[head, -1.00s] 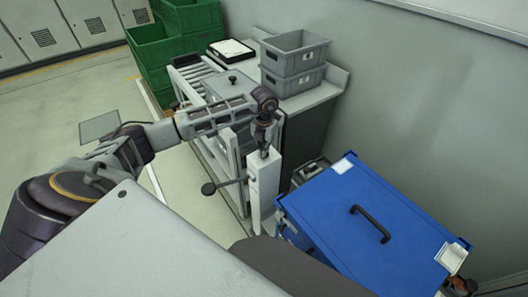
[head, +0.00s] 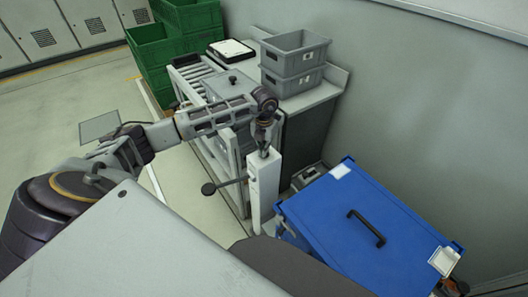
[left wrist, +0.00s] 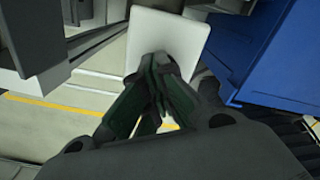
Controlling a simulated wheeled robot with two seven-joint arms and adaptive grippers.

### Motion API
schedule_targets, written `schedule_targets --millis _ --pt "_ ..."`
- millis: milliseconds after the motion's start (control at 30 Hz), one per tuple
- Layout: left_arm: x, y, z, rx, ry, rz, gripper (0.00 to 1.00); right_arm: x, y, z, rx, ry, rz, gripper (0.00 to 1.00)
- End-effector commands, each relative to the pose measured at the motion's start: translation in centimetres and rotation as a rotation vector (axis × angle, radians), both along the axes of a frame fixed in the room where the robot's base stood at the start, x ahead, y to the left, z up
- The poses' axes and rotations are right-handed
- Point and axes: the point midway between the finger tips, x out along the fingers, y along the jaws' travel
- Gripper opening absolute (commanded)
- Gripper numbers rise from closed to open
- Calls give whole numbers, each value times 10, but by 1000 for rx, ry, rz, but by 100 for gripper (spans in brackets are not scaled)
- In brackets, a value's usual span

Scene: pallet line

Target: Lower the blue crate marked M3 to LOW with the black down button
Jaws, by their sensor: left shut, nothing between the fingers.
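The blue crate (head: 350,225) stands at the lower right in the head view, with a black handle on its closed lid and white labels too small to read. Its blue side also shows in the left wrist view (left wrist: 265,50). A white post (head: 263,190) stands just left of it. My left gripper (head: 264,153) is shut and empty, pointing down at the post's top. In the left wrist view, the shut fingers (left wrist: 155,65) overlap the post's pale top face (left wrist: 170,30). The black down button is not visible; the fingers cover part of that face. My right gripper is not seen.
A roller conveyor (head: 190,72) and a bench with stacked grey bins (head: 293,62) stand behind the post. Green crates (head: 155,55) are at the back left. Open floor lies to the left.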

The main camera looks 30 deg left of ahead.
Motion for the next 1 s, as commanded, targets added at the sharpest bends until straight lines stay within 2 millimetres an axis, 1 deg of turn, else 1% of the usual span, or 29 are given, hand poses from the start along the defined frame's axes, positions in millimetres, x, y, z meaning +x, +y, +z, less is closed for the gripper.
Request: schedule_targets --millis 233,367,533,633,767,1000 --pt "-1 -1 -1 0 2 -1 0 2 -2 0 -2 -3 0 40" --pt "-1 0 5 0 2 -1 0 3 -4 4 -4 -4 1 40" --pt "0 0 20 0 2 -1 0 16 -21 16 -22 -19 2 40" --pt "0 0 30 0 1 -1 0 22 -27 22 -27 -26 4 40" --pt "0 0 42 0 0 0 0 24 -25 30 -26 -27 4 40" --pt "0 0 64 0 0 0 0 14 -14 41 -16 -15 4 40"
